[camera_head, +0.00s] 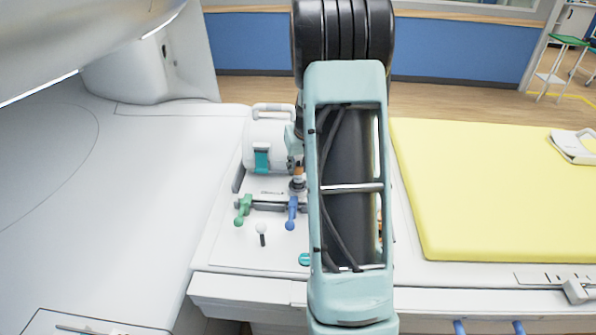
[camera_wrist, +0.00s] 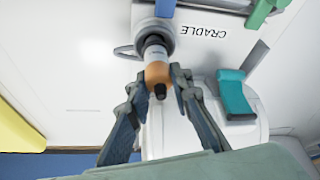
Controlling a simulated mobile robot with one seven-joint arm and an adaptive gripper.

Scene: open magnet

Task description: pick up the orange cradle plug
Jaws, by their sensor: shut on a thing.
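The orange cradle plug (camera_wrist: 157,73) has an orange body, a dark tip end and a pale collar. In the wrist view it sits at the round grey socket (camera_wrist: 154,35) beside the label "CRADLE" (camera_wrist: 204,32). My gripper (camera_wrist: 160,79) is shut on the plug, with one fingertip on each side of its orange body. In the head view a small part of the plug (camera_head: 298,172) shows above the socket (camera_head: 297,186). My arm covers much of the area to its right. I cannot tell whether the plug is fully seated in the socket.
A white cylindrical coil (camera_head: 267,135) with a teal latch (camera_head: 262,160) stands just behind the socket. A yellow pad (camera_head: 490,190) is at right. The white magnet housing fills the left.

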